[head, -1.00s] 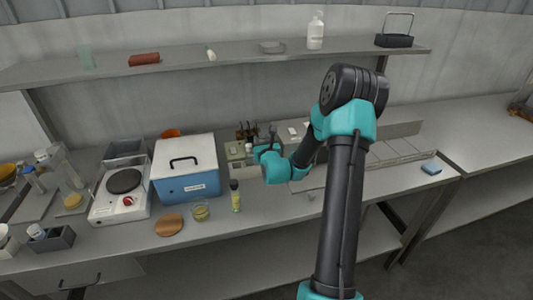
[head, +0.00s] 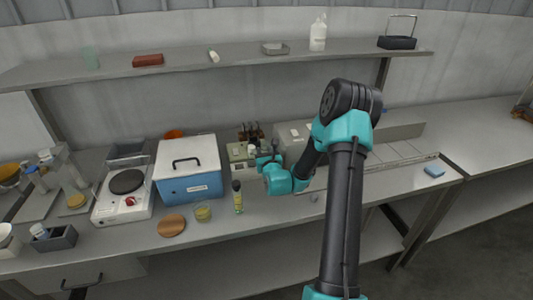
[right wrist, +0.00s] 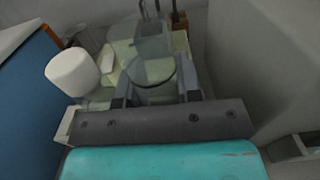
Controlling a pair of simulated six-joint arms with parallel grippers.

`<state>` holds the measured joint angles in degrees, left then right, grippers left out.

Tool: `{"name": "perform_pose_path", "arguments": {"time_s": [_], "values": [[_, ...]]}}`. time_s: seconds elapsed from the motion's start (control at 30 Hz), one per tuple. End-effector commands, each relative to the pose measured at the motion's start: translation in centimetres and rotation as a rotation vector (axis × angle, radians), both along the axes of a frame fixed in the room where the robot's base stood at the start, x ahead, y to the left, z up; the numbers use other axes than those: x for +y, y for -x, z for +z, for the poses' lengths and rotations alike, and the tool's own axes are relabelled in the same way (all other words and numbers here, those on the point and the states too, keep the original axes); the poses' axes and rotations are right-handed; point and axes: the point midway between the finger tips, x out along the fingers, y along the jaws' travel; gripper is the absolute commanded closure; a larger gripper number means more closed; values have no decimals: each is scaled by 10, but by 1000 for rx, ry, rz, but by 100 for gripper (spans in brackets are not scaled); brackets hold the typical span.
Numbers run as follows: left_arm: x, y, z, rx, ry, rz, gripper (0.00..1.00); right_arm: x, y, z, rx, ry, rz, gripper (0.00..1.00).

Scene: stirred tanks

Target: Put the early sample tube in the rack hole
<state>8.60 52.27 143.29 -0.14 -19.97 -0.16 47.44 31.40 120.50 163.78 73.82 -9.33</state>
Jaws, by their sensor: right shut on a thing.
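My right gripper (head: 264,158) reaches in at the middle of the bench, in front of a pale greenish block (head: 237,152). In the right wrist view its fingers (right wrist: 155,92) are shut on a round, greyish, see-through piece with a dark rim (right wrist: 152,70), seen nearly from above. I take this to be the sample tube, but no label shows. A white cap (right wrist: 72,72) stands just left of the fingers, apart from them. Which part is the rack hole I cannot tell; the hand hides the area. My left gripper is not in view.
A blue box with a white lid (head: 188,170) stands left of the gripper, with a hot plate (head: 122,190) beyond it. A grey box (head: 290,135) is close on the right.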

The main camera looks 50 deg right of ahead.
Motion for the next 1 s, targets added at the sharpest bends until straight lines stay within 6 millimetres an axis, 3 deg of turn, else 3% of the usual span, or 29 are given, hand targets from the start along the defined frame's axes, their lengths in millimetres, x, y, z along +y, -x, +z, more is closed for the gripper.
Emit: {"name": "perform_pose_path", "arguments": {"time_s": [0.73,0.77,0.87,1.0], "values": [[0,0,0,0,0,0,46,0,0,-12,0,0,0,92],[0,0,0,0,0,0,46,0,0,-12,1,-1,0,66],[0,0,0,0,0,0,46,0,0,-12,1,-1,0,57],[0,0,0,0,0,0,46,0,0,-12,1,-1,0,57]]}}
